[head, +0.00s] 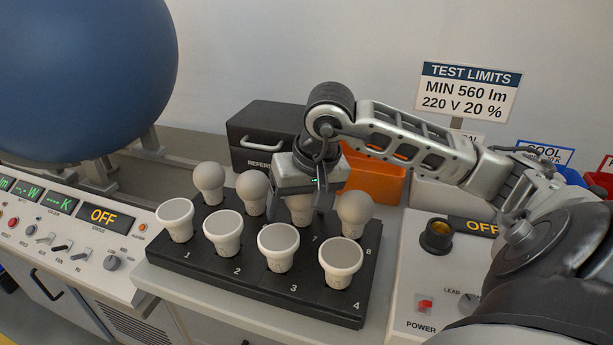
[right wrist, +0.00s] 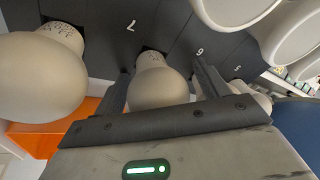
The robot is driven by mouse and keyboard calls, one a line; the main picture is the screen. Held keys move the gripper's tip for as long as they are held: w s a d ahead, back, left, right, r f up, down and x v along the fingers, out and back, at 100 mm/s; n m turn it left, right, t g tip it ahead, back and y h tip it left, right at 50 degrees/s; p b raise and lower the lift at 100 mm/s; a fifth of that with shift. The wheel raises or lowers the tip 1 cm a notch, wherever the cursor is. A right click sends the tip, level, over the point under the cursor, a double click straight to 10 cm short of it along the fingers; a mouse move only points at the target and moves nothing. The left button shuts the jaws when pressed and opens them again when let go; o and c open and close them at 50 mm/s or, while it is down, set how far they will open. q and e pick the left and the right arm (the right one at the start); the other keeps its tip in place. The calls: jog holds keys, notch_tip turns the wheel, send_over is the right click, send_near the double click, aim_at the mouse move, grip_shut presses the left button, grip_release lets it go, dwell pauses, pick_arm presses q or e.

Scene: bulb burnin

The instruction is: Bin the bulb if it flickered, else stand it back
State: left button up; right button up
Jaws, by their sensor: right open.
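A black rack (head: 200,262) holds a back row of round frosted bulbs and a front row of flat-topped bulbs, all upright. My right gripper (head: 300,200) is open over the back row at slot 7. Its fingers (right wrist: 163,85) stand on either side of the round bulb (right wrist: 160,88) there, which also shows in the head view (head: 300,212). I cannot tell whether they touch it. The round bulb at slot 8 (head: 355,212) stands beside it and shows large in the right wrist view (right wrist: 40,80). My left gripper is not in view.
An orange bin (head: 378,183) and a black reference box (head: 262,125) stand behind the rack. A blue sphere (head: 85,75) and a control panel (head: 75,235) reading OFF are at left. A power unit (head: 415,290), also reading OFF, is at right.

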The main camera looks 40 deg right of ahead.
jog(key=shift+s+d+r, duration=0.1)
jog(key=shift+s+r, duration=0.05)
jog(key=shift+r, duration=0.35)
pick_arm(q)
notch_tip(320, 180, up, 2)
jog(key=p, duration=0.2)
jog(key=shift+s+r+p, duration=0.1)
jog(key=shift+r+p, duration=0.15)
jog(key=shift+p, duration=0.05)
pick_arm(e)
jog(key=v, duration=1.5)
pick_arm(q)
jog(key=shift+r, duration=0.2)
